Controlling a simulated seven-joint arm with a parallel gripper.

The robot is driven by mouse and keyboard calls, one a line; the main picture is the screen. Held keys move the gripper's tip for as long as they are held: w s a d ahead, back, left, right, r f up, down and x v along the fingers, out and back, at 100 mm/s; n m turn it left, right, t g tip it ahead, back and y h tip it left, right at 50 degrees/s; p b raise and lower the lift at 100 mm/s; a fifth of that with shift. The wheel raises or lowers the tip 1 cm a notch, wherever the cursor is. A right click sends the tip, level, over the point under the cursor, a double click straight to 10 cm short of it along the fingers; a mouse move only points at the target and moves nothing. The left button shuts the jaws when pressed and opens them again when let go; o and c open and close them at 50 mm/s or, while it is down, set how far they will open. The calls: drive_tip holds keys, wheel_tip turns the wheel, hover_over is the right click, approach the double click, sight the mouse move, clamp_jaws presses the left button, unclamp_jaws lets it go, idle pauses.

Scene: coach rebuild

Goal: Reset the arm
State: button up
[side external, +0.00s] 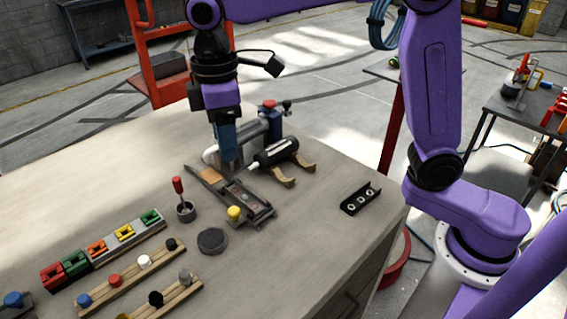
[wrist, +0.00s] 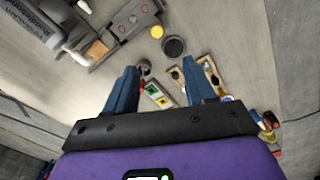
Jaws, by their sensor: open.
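My gripper (side external: 229,160) hangs pointing down over the back part of the workbench (side external: 330,140) in the side external view. Its blue fingers are in front of a grey cylinder device and beside a dark fixture plate (side external: 243,194). In the wrist view, the two blue fingers of my gripper (wrist: 160,80) are spread apart with nothing between them. My gripper is open and empty. Whether the fingertips touch anything below cannot be told.
A black cylinder on tan supports (side external: 275,153) lies right of my gripper. A red-handled tool stands in a cup (side external: 186,211). Coloured blocks (side external: 97,251) and wooden peg strips (side external: 130,278) lie front left. A black bracket (side external: 360,198) lies right, with bare bench around it.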

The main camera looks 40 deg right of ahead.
drive_tip(key=s+d+f, duration=0.4)
drive_tip(key=s+d, duration=0.6)
drive_tip(key=s, duration=0.2)
drive_tip(key=s+d+f, duration=0.4)
drive_tip(key=s+d, duration=0.6)
drive_tip(key=s, duration=0.2)
drive_tip(key=shift+f, duration=0.35)
drive_tip(key=shift+d, duration=0.1)
idle(0.6)
